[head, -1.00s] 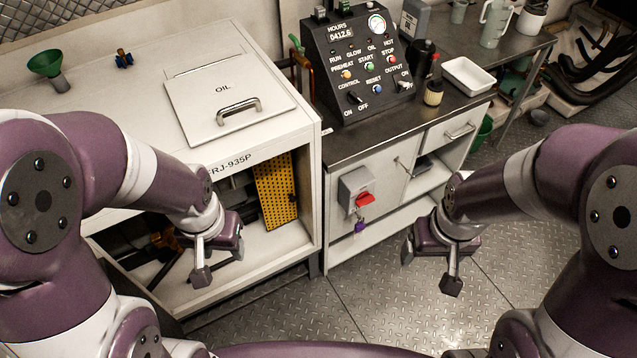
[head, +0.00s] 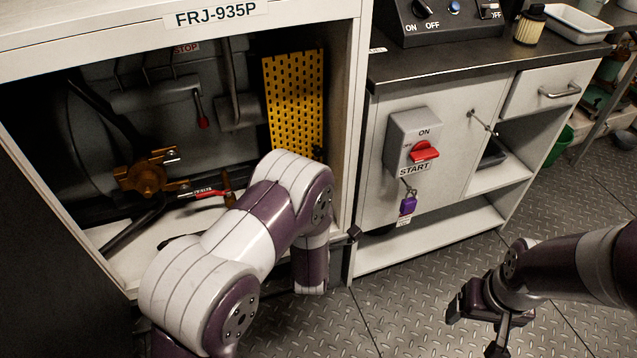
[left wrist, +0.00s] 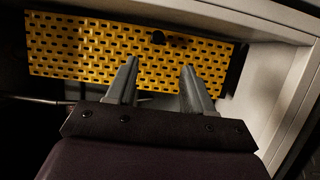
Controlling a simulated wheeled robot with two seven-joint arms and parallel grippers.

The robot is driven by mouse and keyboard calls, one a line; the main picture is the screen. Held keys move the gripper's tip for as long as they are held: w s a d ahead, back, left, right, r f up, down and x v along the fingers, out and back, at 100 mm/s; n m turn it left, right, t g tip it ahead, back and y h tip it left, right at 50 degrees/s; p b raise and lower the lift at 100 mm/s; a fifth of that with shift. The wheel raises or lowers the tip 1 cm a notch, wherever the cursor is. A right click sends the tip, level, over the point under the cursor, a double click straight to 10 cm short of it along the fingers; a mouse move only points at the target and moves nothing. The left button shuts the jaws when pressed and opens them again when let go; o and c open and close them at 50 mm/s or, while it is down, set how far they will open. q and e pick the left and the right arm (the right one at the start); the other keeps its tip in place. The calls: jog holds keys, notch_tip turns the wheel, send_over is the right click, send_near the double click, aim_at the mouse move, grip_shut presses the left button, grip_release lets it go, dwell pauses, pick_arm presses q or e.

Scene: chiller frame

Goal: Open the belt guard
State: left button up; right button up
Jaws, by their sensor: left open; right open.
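The belt guard (head: 294,98) is a yellow perforated panel, standing upright at the right side of the open cabinet bay. It also fills the upper part of the left wrist view (left wrist: 110,52). A small dark knob (left wrist: 158,39) shows on it there. My left gripper (left wrist: 158,75) is open and empty in front of the panel, its two fingers pointing at the panel's lower part. Whether they touch it cannot be told. In the head view my left arm hides the left gripper. My right gripper (head: 478,322) is open and empty above the floor at the lower right.
The cabinet frame (head: 349,130) borders the bay on the right. Inside are an orange valve-like part (head: 146,178) and a red-handled lever (head: 208,193). A grey switch box (head: 412,143) with a red handle and purple padlock (head: 408,205) is on the neighbouring cabinet. The plate floor is clear.

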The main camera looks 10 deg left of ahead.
aim_at(318, 154)
pick_arm(q)
jog(key=b+x, duration=0.3)
jog(key=x, duration=0.9)
jog(key=shift+w+r, duration=0.15)
jog(key=shift+w, duration=0.05)
jog(key=shift+c, duration=0.3)
grip_shut()
